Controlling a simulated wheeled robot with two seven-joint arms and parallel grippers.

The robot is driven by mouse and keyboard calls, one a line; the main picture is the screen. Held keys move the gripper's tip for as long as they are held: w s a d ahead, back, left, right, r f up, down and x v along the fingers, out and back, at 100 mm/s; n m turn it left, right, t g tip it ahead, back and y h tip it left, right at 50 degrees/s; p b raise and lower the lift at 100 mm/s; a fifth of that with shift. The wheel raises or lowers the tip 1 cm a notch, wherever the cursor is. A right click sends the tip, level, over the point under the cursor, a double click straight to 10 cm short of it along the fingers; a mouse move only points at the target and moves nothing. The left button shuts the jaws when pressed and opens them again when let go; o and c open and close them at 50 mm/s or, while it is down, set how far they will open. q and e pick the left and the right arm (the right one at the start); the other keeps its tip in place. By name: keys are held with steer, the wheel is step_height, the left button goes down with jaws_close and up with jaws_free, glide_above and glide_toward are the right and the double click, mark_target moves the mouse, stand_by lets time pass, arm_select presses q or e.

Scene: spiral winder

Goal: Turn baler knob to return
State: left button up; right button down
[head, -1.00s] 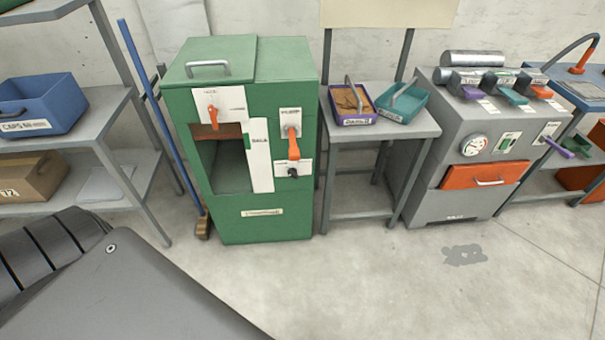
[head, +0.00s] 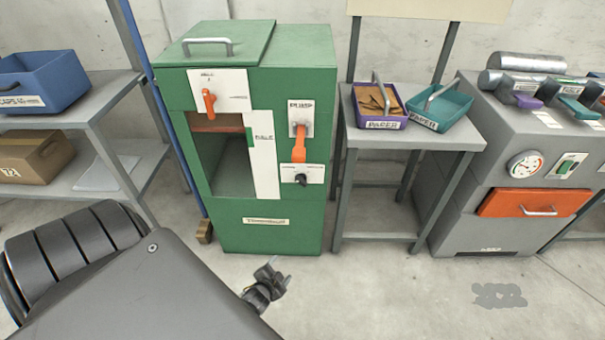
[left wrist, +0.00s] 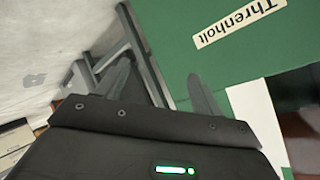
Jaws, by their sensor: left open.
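The green baler (head: 269,210) stands upright against the wall, left of centre in the head view. Its small black knob (head: 301,179) sits on a white plate at the right of the front, under the orange pump lever (head: 299,148). The knob's marking is too small to read. My left gripper (head: 276,270) is low in front of the baler, below and left of the knob, touching nothing that I can see. In the left wrist view its two fingers (left wrist: 160,68) are apart and empty, with the baler's front and its Threnholt label (left wrist: 240,22) beyond. My right gripper is out of view.
Another orange handle (head: 209,101) is at the baler's upper left, above an open chamber. A table with a purple paper bin (head: 380,109) and a teal bin (head: 441,110) stands to the right. A shelf (head: 106,106) stands at left. The floor in front is clear.

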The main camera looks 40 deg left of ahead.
arm_select(q)
steer(key=w+a+r+t+y+b, duration=0.2)
steer(key=w+r+t+b, duration=0.2)
steer(key=w+r, duration=0.35)
steer(key=t+y+b, duration=0.2)
steer(key=t+b, duration=0.3)
glide_toward(300, 184)
steer(key=shift+b+x, duration=0.9)
steer(key=shift+x, duration=3.95)
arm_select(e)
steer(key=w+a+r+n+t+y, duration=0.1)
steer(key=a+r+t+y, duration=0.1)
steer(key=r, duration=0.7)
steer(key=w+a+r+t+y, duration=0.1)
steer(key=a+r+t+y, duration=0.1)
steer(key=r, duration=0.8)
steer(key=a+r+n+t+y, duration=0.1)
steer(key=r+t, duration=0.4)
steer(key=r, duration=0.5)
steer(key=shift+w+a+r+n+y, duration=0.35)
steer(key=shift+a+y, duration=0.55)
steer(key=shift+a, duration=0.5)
arm_select(q)
steer(key=shift+f, duration=0.1)
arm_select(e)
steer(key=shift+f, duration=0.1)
